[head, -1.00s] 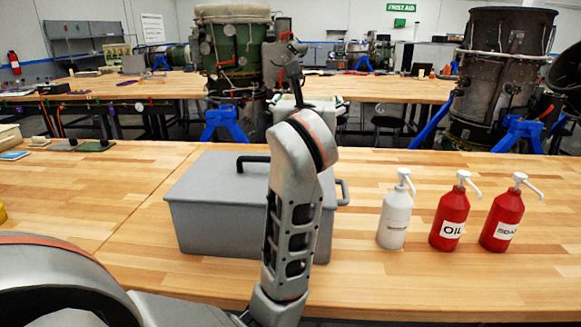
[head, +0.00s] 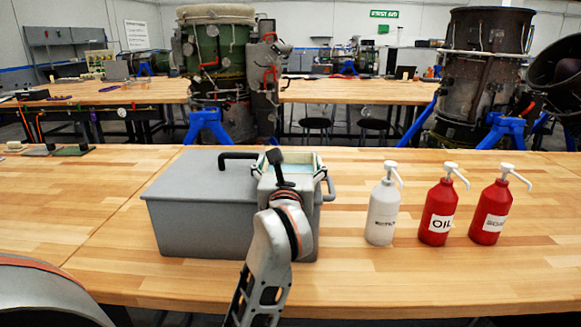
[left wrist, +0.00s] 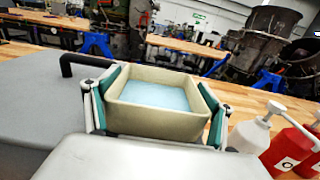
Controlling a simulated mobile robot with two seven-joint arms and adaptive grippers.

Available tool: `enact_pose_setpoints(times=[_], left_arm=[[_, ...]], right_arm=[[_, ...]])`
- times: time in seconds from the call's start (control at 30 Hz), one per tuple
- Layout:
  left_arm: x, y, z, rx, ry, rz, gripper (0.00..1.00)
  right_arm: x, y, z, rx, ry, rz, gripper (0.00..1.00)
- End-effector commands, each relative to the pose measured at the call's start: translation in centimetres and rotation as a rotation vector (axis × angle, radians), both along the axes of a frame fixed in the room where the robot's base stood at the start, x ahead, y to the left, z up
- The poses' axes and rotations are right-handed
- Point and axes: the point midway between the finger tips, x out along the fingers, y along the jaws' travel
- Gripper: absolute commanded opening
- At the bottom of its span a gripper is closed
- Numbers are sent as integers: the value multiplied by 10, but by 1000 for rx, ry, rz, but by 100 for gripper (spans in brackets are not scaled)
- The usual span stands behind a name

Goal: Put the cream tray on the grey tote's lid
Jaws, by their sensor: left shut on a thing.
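The grey tote (head: 200,225) stands on the wooden table, its flat lid (head: 185,177) closed, with a black handle (head: 238,156) in the lid's middle. My left gripper (head: 293,168) is shut on the cream tray (head: 300,158), one finger on either side of it. The tray looks level, with a light blue inside. In the left wrist view the cream tray (left wrist: 155,118) sits between the green-padded fingers, over or beside the lid's right part, right of the handle. My arm hides the tray's underside, so I cannot tell whether it touches the lid. My right gripper is not in view.
Right of the tote stand a white pump bottle (head: 382,213) and two red pump bottles (head: 437,215) (head: 490,215), upright. The table left of the tote is mostly clear, with small items at its far left. Turbine stands and another table are behind.

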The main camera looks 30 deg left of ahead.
Motion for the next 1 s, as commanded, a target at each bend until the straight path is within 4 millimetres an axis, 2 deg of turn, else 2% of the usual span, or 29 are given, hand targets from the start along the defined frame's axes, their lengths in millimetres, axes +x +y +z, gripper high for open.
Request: enact_pose_setpoints(times=[0.4, 0.43, 0.47, 0.83, 1.0], left_arm=[[0, 0, -4, 1, -2, 0, 44], [0, 0, -3, 0, -1, 0, 90], [0, 0, -3, 0, -1, 0, 98], [0, 0, 3, -2, -3, 0, 100], [-20, -12, 0, -3, -2, -2, 100]], right_arm=[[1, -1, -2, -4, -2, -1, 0], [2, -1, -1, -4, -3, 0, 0], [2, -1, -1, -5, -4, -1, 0], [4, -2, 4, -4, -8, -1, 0], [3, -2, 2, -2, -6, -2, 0]])
